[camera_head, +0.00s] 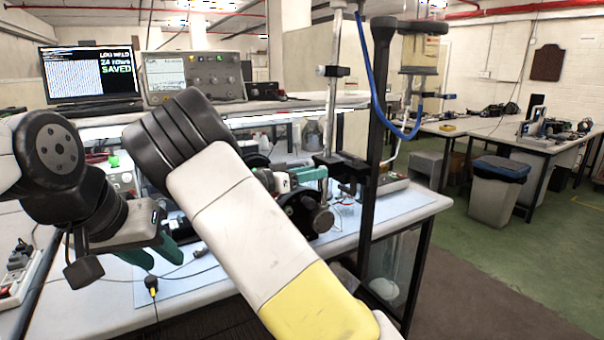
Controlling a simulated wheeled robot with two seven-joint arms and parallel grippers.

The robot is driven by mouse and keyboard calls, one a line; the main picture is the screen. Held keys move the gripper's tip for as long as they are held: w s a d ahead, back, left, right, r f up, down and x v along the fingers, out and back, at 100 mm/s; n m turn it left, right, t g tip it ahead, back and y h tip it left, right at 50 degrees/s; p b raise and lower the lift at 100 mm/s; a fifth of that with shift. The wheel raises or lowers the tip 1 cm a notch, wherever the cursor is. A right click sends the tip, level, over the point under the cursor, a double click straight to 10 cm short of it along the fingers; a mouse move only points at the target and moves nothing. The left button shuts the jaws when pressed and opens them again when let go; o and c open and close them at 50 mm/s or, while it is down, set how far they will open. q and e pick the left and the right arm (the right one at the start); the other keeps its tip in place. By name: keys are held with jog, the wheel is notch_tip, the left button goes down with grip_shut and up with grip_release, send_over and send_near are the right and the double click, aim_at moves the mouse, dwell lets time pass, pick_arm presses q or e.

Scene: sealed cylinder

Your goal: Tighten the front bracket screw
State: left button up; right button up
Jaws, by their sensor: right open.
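My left gripper (153,256) is at the left, above the pale blue mat. Its two green fingers point down and right with a gap between them, and I see nothing held. My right arm crosses the middle of the view and hides much of the bench. My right gripper (312,174) shows small beyond that arm, with green fingers near the bench apparatus. It is open.
The bench (412,212) carries a dark upright post (376,130) with a blue hose (408,133), close right of the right gripper. A monitor (90,73) and an instrument (193,77) stand on the back shelf. A power strip (20,275) and cables lie at left.

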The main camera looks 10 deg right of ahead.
jog(key=v, duration=0.7)
jog(key=shift+a, duration=0.15)
jog(key=s+d+f+n+g+y, duration=0.2)
jog(key=s+d+f+g+y, duration=0.15)
jog(key=s+d+y, duration=0.2)
jog(key=s+d+f+n+g+y, duration=0.2)
jog(key=s+d+f+y, duration=0.3)
jog(key=s, duration=0.2)
jog(key=s+a+r+n+t+y, duration=0.2)
jog(key=s+a+r+n+y, duration=0.1)
jog(key=s, duration=0.5)
jog(key=s+a+r+n+t+y, duration=0.3)
jog(key=s+a+r+n+y, duration=0.1)
jog(key=s, duration=0.5)
jog(key=shift+s+r+n+y, duration=0.3)
jog(key=shift+r+n+y, duration=0.55)
jog(key=shift+r, duration=0.15)
